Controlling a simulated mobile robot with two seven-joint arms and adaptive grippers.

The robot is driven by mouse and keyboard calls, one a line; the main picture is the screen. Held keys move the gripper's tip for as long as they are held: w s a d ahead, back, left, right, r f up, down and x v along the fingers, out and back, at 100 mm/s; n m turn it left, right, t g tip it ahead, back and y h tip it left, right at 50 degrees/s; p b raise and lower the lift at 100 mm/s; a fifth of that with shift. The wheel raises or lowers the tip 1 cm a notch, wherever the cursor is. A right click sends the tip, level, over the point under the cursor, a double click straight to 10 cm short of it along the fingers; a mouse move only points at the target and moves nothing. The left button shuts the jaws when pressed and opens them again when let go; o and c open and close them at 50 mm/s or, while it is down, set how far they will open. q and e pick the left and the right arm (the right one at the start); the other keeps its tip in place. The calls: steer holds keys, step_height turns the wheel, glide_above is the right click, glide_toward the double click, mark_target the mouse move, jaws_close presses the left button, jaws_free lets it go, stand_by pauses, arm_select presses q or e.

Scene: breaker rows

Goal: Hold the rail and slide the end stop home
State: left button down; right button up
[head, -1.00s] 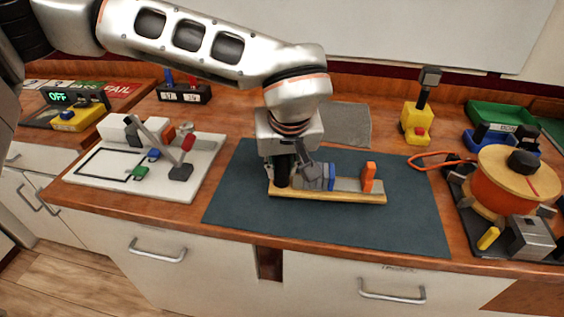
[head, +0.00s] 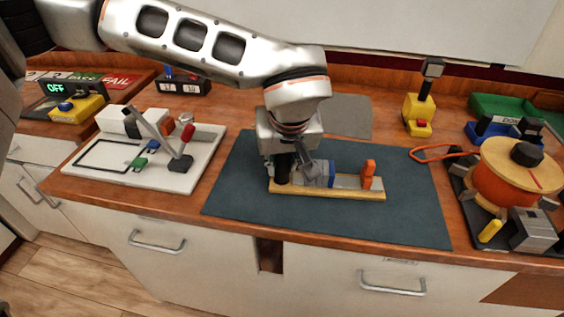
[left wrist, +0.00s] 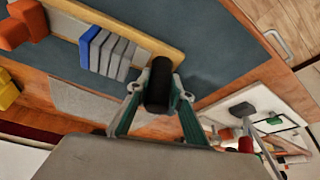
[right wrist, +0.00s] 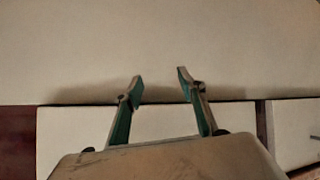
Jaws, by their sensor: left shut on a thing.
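The rail (head: 350,181) lies on a wooden base (head: 340,193) on the dark mat. Grey breaker modules (head: 312,172) and a blue one (head: 329,174) sit side by side on it. The orange end stop (head: 369,175) stands upright at the right, with a gap of bare rail between it and the blue module. My left gripper (head: 283,168) is shut on the black post at the rail's left end. The post (left wrist: 159,88) shows between its fingers in the left wrist view. My right gripper (right wrist: 160,82) is open and empty, facing a pale cabinet front.
The dark mat (head: 240,195) is clear around the base. A white board (head: 140,165) with a lever is at the left. An orange spool (head: 503,185) and a grey block (head: 534,228) are at the right. A yellow switch post (head: 417,115) stands behind.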

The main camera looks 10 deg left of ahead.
steer(key=shift+w+r, duration=0.1)
steer(key=shift+r, duration=0.25)
stand_by(0.8)
steer(key=shift+f, duration=0.1)
stand_by(0.6)
